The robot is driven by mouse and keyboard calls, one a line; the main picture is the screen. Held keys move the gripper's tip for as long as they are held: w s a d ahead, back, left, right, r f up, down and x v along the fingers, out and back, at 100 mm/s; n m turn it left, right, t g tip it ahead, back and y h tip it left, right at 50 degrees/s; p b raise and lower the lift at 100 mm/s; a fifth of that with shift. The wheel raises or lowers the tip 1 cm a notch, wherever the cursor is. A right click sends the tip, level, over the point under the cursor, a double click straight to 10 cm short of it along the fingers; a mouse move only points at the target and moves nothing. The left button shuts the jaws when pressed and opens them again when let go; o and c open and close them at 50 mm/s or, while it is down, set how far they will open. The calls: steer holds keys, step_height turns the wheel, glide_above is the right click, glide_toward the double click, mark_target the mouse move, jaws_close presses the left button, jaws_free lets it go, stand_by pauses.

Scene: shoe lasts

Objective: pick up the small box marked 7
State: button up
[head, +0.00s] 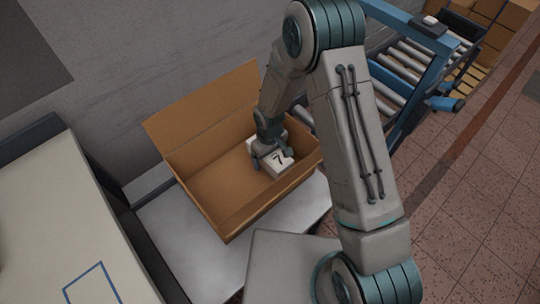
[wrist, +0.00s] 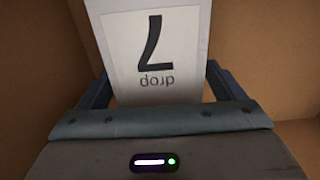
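The small box marked 7 (head: 280,160) is white with a black 7 and sits inside the open brown carton (head: 208,126), toward its right end. In the wrist view its labelled face (wrist: 155,82) fills the upper middle, with the 7 and the word "drop" upside down. My gripper (head: 270,156) reaches down into the carton with one finger on each side of the small box. In the wrist view the fingers of my gripper (wrist: 158,84) lie right along the box's two sides. I cannot tell whether they press on it.
The carton's walls stand close around my gripper, with its flaps up at the back. It rests on a grey surface (head: 185,247). A pale slab with a blue outline (head: 60,215) is at the left. A roller conveyor (head: 405,65) with a blue frame is at the upper right.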

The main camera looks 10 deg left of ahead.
steer(key=c, duration=1)
steer(key=shift+c, duration=0.5)
steer(key=shift+r, duration=0.15)
